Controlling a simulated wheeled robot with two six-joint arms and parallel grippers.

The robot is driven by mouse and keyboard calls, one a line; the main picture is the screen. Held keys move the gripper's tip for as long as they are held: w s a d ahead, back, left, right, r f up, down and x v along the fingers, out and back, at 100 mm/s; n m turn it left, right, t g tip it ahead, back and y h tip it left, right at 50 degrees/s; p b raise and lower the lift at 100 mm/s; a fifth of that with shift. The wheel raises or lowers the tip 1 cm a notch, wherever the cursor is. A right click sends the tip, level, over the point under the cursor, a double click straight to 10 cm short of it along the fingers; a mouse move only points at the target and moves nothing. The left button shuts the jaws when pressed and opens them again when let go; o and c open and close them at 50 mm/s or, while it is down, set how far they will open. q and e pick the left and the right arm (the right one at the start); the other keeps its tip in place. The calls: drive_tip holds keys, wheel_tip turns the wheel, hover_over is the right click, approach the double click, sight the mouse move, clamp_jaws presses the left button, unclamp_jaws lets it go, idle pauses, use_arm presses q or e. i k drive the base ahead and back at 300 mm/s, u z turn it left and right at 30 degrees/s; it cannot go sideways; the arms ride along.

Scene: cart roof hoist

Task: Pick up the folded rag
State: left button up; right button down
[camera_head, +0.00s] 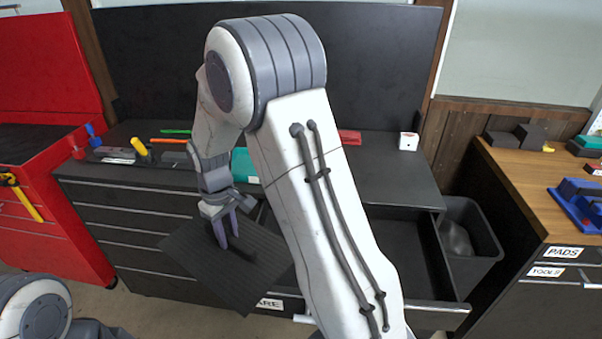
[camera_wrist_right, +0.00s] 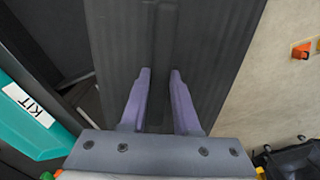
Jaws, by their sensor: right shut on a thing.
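My right gripper (camera_head: 229,243) points down and is shut on the raised rib of a dark ribbed panel (camera_head: 190,257). The panel hangs tilted in front of the open drawer. In the right wrist view the two purple fingers of the right gripper (camera_wrist_right: 157,95) sit on either side of the rib on the panel (camera_wrist_right: 208,50). I cannot pick out a folded rag with certainty. A small red item (camera_head: 349,137), partly behind my right arm, lies on the dark cabinet top; its kind is unclear. My left gripper is out of view.
The open drawer (camera_head: 395,250) is partly hidden by my arm. A teal box labelled KIT (camera_wrist_right: 25,110) and a white cube (camera_head: 408,141) are on the cabinet top. A grey bin (camera_head: 480,215) stands right of the drawer. A red cabinet (camera_head: 50,200) stands left.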

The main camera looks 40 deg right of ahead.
sight(346, 137)
drive_tip(key=u, duration=0.8)
drive_tip(key=k, duration=0.95)
drive_tip(key=z, duration=1.25)
drive_tip(key=i, duration=1.5)
